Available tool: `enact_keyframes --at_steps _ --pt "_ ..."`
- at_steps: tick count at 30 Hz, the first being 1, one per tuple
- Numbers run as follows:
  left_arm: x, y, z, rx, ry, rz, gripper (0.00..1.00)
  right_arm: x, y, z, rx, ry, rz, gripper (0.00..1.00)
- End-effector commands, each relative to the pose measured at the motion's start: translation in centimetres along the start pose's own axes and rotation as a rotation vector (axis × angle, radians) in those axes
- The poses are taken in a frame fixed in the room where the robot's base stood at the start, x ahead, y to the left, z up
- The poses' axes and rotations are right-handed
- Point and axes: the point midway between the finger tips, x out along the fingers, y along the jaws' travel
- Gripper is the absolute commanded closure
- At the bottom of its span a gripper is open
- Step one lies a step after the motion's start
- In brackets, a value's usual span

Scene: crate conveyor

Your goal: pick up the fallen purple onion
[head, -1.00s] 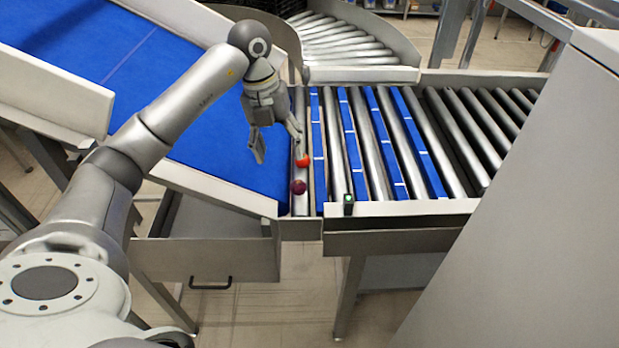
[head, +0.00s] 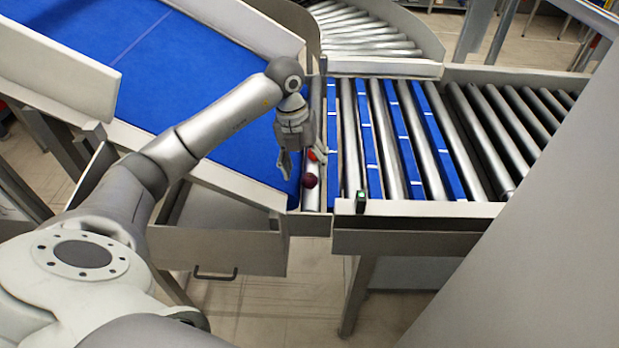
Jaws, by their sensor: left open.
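The purple onion (head: 310,181) is a small dark round thing lying on the metal roller at the left end of the roller conveyor, near its front edge. My left gripper (head: 302,166) is open and points down just behind and above the onion. I cannot tell whether it touches anything. A small red object (head: 314,155) lies just behind the onion and is partly hidden by a finger. My right gripper is not in view.
The blue belt (head: 200,90) slopes in from the left. The roller conveyor (head: 440,150) with blue strips runs right, clear of objects. A small sensor box (head: 360,201) stands on its front rail. A large grey panel (head: 540,230) blocks the right side.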

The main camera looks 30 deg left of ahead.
Motion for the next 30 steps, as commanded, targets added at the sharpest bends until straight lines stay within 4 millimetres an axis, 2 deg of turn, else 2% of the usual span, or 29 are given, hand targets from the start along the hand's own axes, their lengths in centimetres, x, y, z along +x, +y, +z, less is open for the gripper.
enact_keyframes --at_steps 1,6,15,26,30 --pt "0.6 -0.2 -0.2 0.000 0.007 0.001 0.37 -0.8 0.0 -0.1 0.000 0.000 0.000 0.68" --pt "3.0 -0.2 -0.2 0.000 0.003 0.002 0.37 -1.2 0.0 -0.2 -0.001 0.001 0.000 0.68" --pt "3.7 -0.2 -0.2 0.000 0.000 0.001 0.37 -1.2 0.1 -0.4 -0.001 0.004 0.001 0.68" --pt "3.6 -0.2 -0.1 0.001 0.000 0.001 0.82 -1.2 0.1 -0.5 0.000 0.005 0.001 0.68" --pt "3.6 -0.2 -0.1 0.001 0.000 0.001 0.83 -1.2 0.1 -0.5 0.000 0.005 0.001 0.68"
